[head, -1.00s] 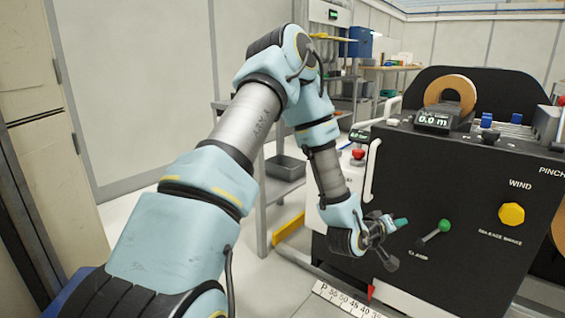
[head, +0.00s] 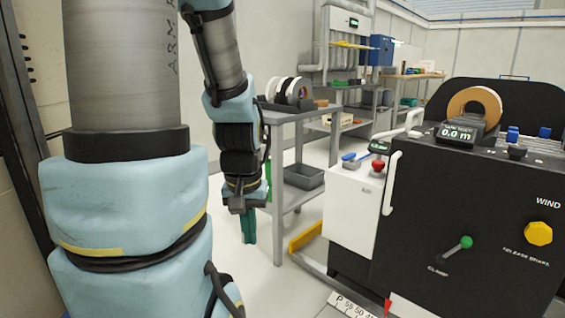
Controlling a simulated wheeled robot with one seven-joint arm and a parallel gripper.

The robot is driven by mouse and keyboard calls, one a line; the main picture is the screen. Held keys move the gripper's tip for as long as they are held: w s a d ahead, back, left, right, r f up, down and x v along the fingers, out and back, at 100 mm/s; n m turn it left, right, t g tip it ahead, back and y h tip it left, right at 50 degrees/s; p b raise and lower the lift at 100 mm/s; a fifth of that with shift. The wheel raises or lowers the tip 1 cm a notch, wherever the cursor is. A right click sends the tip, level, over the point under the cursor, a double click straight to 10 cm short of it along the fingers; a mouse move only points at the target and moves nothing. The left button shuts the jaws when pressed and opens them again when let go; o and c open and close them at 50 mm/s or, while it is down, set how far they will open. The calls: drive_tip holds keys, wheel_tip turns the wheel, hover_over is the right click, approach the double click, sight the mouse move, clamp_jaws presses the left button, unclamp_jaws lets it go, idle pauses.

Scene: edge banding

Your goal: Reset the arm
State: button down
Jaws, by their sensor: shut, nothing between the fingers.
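My arm stands upright at the left of the head view, its thick lower links close to the camera. The forearm hangs down, and my gripper (head: 248,226) points at the floor with its green fingers together. It holds nothing. It hangs in front of a grey cart, left of the black machine (head: 430,215) and clear of it. The upper part of the arm is out of the frame.
The machine carries a tan roll (head: 475,106), a green-knobbed lever (head: 466,242) and a yellow knob (head: 538,233). A white cabinet (head: 346,215) stands at its left. The grey cart (head: 285,187) behind my gripper holds a grey bin (head: 304,176). A wall is at the left.

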wheel_tip(320, 180, up, 25)
drive_tip(key=p, duration=2.3)
